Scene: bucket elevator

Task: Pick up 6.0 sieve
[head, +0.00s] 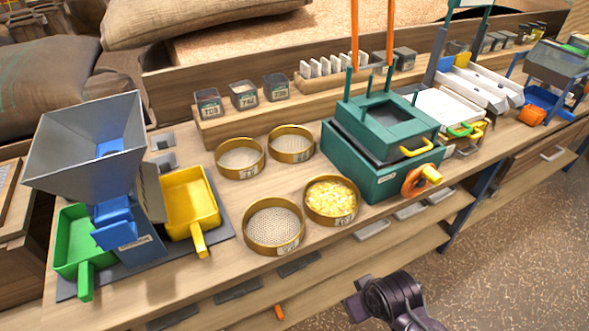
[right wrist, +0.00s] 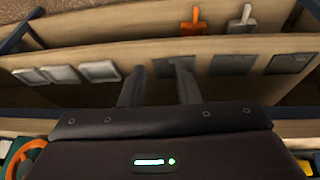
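Four round brass-rimmed sieves stand on the wooden bench in the head view. The front-left sieve (head: 262,243) is empty, with a coarse perforated mesh. The front-right sieve (head: 322,216) holds yellow pieces. The back-left sieve (head: 240,174) and back-right sieve (head: 291,158) are empty, with finer mesh. Their labels are too small to read surely, so I cannot tell which is 6.0. My right gripper, low in front of the bench, is apart from all sieves; in the right wrist view its fingers (right wrist: 157,88) are apart and empty. My left gripper is out of view.
A grey hopper (head: 85,140) with green (head: 72,245) and yellow (head: 190,200) scoop bins stands left of the sieves. A green sieve-shaker box (head: 375,160) with an orange handwheel (head: 416,183) stands to their right. Several tagged cups line the raised shelf behind.

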